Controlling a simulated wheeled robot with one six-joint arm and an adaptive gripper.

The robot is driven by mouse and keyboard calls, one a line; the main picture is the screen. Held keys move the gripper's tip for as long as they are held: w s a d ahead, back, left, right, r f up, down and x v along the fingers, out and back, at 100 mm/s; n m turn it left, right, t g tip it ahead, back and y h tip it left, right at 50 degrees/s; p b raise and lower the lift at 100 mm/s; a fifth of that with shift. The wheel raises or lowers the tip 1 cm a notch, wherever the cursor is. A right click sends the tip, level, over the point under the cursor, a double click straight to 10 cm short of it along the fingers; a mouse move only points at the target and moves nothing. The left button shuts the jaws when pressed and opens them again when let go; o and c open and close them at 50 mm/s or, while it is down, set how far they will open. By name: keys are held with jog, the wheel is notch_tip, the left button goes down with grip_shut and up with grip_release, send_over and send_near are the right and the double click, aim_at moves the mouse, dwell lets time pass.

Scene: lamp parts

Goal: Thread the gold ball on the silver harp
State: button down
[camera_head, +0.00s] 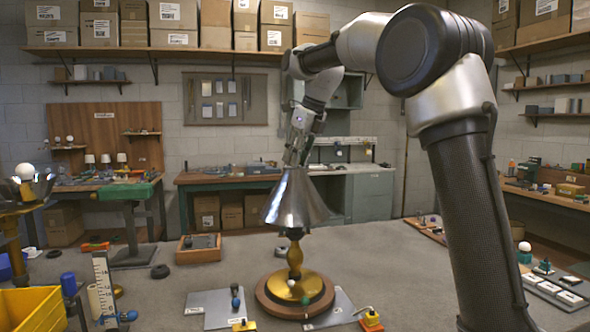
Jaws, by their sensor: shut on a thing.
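A silver cone-shaped shade (296,198) sits on a gold lamp stem (295,258) with a round gold and brown base (294,292) on the table. The silver harp is not visible; the shade covers the area above the stem. My gripper (294,158) points down right at the top of the shade. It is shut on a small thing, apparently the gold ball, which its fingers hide. At this size I cannot tell whether the ball touches the harp's tip.
Grey plates (212,307) lie beside the base, with small knobs and yellow blocks (371,318) around it. A wooden tray (199,248) stands behind left. A yellow bin (34,310) is at the left front.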

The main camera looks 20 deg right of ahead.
jog(key=shift+s+a+f+m+h, duration=0.15)
jog(key=shift+m+h, duration=0.1)
jog(key=shift+m, duration=0.45)
jog(key=shift+w+d+f+m+h, duration=0.15)
jog(key=shift+m+h, duration=0.1)
jog(key=shift+m, duration=0.45)
jog(key=c, duration=1.3)
grip_release()
jog(key=shift+s+a, duration=0.1)
jog(key=shift+a, duration=0.05)
